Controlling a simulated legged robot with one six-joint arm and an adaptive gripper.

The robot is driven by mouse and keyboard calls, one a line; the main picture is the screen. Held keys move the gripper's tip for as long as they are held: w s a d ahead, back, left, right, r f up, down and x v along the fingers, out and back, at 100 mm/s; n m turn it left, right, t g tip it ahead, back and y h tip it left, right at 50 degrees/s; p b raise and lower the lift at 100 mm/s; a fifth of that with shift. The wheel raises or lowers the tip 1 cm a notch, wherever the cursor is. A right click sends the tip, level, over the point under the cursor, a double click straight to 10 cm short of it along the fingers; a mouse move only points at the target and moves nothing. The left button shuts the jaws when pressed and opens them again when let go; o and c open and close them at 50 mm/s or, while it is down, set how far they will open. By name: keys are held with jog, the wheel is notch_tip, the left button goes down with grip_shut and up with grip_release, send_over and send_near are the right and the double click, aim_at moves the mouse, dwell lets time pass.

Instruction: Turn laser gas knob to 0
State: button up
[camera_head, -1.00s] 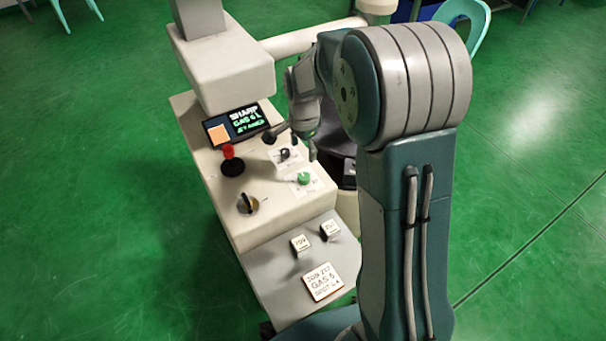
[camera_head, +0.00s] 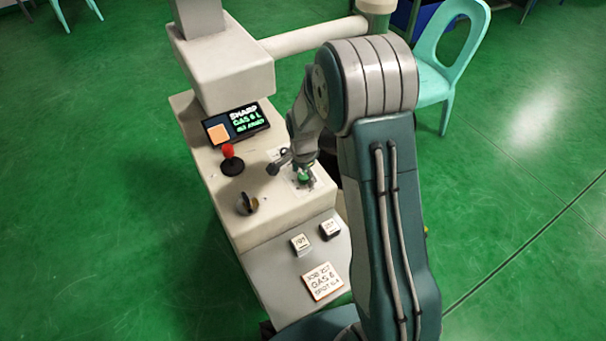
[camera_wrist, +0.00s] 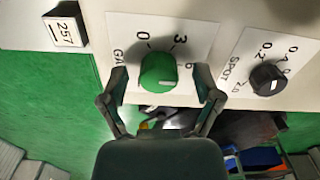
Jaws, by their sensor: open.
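The green gas knob (camera_wrist: 158,70) sits on a white plate on the machine's panel. In the wrist view its dial shows 0 at upper left, 3 above right and 6 at right. A white mark on the knob lies at its lower right edge, on the side of the 6. My gripper (camera_wrist: 158,78) is open, with one finger on each side of the knob; I cannot tell whether they touch it. In the head view my gripper (camera_head: 303,172) is over the knob (camera_head: 304,180) and partly hides it.
A black spot knob (camera_wrist: 267,78) is close by on the right.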

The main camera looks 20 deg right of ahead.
jog(key=shift+c, duration=0.2)
grip_shut()
jog(key=n, duration=0.5)
jog(key=shift+n, duration=0.3)
jog(key=n, duration=1.2)
jog(key=shift+d+n, duration=0.1)
jog(key=shift+n, duration=0.2)
jog(key=n, duration=0.5)
jog(key=shift+w+n, duration=0.1)
jog(key=shift+n, duration=0.3)
